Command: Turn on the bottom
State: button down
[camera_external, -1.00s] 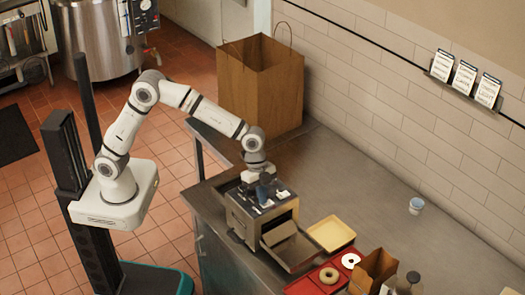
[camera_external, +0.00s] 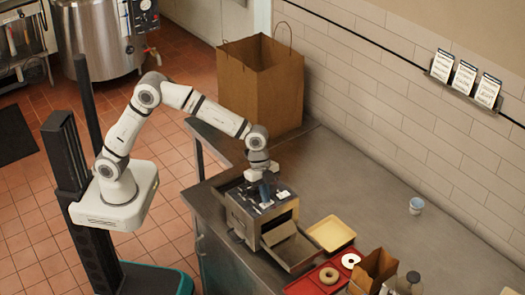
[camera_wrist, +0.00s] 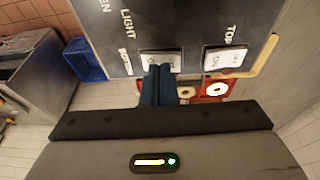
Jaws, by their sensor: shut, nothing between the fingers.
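A small steel oven (camera_external: 262,215) stands on the counter with its front door folded down. Its dark top panel (camera_wrist: 110,30) fills the upper wrist view, with the words LIGHT and TOP readable. Another white switch (camera_wrist: 225,58), by TOP, lies to the right. My gripper (camera_wrist: 158,70) is shut and empty, its dark blue fingers over the lower part of the first switch. In the external view, my gripper (camera_external: 265,188) is above the panel.
A yellow tray (camera_external: 346,241) and a red tray (camera_external: 312,286) with bagels lie right of the oven. A large paper bag (camera_external: 250,85) stands behind it, and a small cup (camera_external: 416,206) to the right. The counter (camera_external: 375,190) behind the trays is mostly clear.

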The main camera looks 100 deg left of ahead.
jog(key=shift+r, duration=0.45)
jog(key=s+r, duration=0.3)
jog(key=r, duration=0.9)
jog(key=shift+s+a+r, duration=0.2)
jog(key=shift+s+r, duration=0.05)
jog(key=shift+s, duration=0.1)
jog(key=s+a+f+n+y, duration=0.1)
jog(key=s+a+f+n, duration=0.1)
jog(key=s, duration=0.8)
jog(key=s+a+f+n+t+y+b, duration=0.1)
jog(key=s+a+f+n, duration=0.2)
jog(key=s, duration=0.8)
jog(key=s+a+f+n, duration=0.3)
jog(key=s+f+n, duration=0.1)
jog(key=s, duration=0.7)
jog(key=shift+a+y+b, duration=0.25)
jog(key=shift+y+b, duration=0.1)
jog(key=shift+y, duration=0.05)
